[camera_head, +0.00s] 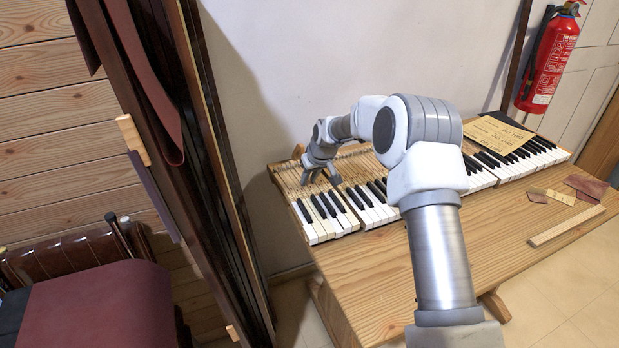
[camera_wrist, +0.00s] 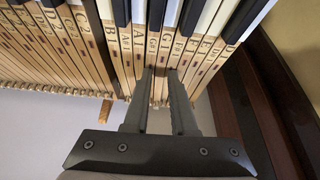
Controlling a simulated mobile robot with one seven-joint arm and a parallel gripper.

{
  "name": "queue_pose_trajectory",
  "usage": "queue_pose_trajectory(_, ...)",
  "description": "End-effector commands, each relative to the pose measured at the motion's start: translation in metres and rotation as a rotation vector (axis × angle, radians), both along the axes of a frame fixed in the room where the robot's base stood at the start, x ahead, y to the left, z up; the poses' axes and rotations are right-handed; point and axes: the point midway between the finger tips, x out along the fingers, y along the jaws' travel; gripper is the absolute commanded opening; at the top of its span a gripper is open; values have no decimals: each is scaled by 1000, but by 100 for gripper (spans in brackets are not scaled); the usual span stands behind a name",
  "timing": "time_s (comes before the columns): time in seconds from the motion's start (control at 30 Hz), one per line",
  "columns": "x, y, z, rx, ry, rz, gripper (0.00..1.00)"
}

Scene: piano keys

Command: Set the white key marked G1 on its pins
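The keyboard of white and black keys lies on the wooden table (camera_head: 420,290). In the wrist view, the key marked G1 (camera_wrist: 164,42) lies in the row between two black keys, and its front looks greyer than the other white keys. My gripper (camera_wrist: 160,72) points at its bare wooden shank, one finger on each side. In the head view my gripper (camera_head: 318,180) is over the left end of the keyboard. The pins under the key are hidden.
Neighbouring keys stand close on both sides of the fingers. A paper sheet (camera_head: 497,133) lies over the right part of the keyboard. A wooden strip (camera_head: 567,226) and cloth scraps (camera_head: 587,188) lie on the right of the table. A wall stands behind.

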Motion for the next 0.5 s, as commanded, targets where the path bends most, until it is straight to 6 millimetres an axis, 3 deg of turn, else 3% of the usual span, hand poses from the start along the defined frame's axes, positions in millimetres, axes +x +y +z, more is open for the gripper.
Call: queue_pose_trajectory(0.5,0,0,0,0,1,0,24)
